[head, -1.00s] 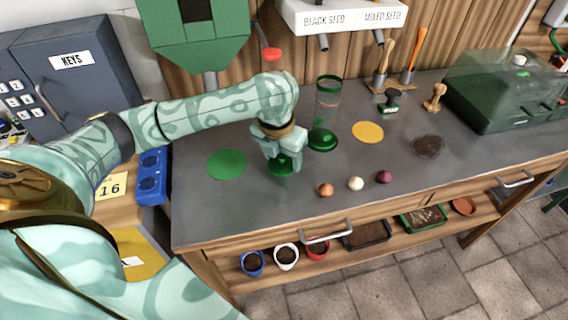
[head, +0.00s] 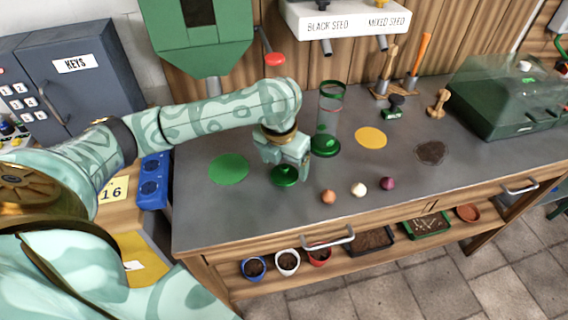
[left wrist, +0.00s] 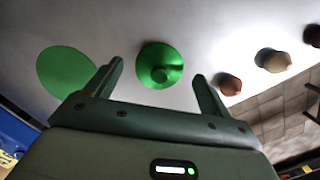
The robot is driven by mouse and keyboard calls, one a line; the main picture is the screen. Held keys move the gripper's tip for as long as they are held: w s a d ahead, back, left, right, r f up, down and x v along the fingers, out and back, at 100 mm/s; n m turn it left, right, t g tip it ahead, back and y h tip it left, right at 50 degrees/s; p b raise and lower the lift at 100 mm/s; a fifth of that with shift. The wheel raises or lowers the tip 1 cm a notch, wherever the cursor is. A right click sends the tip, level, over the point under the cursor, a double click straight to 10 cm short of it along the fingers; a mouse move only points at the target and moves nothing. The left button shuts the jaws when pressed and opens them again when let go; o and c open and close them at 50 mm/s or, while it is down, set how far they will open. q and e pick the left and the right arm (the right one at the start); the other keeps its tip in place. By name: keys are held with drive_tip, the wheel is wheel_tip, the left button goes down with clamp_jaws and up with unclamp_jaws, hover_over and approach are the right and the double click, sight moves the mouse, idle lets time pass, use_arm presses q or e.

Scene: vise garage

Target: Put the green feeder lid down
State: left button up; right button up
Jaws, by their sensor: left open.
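The green feeder lid (head: 285,178), a round disc with a knob, lies on the grey bench top, knob up. My left gripper (head: 292,160) is open just above and behind it, partly overlapping it in the head view. In the left wrist view the lid (left wrist: 160,67) shows whole, beyond and between the two spread fingers (left wrist: 157,85), with nothing held. The clear feeder tube (head: 329,118) with a green base stands upright, just right of the gripper and without a lid on top. My right gripper is not in view.
A flat green disc (head: 229,168) lies left of the lid, a yellow disc (head: 370,138) right of the tube. Brown (head: 328,196), cream (head: 358,189) and purple (head: 387,183) balls sit near the front edge. A dark green case (head: 515,110) stands at right.

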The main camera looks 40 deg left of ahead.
sight(280, 179)
use_arm(q)
wheel_tip(280, 179, up, 11)
drive_tip(key=s+p, duration=0.1)
drive_tip(key=p, duration=0.4)
drive_tip(key=shift+s+f, duration=0.2)
drive_tip(key=shift+s, duration=0.2)
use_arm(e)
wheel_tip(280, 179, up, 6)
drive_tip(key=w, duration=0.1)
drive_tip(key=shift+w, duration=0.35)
use_arm(q)
drive_tip(key=shift+d+f, duration=0.1)
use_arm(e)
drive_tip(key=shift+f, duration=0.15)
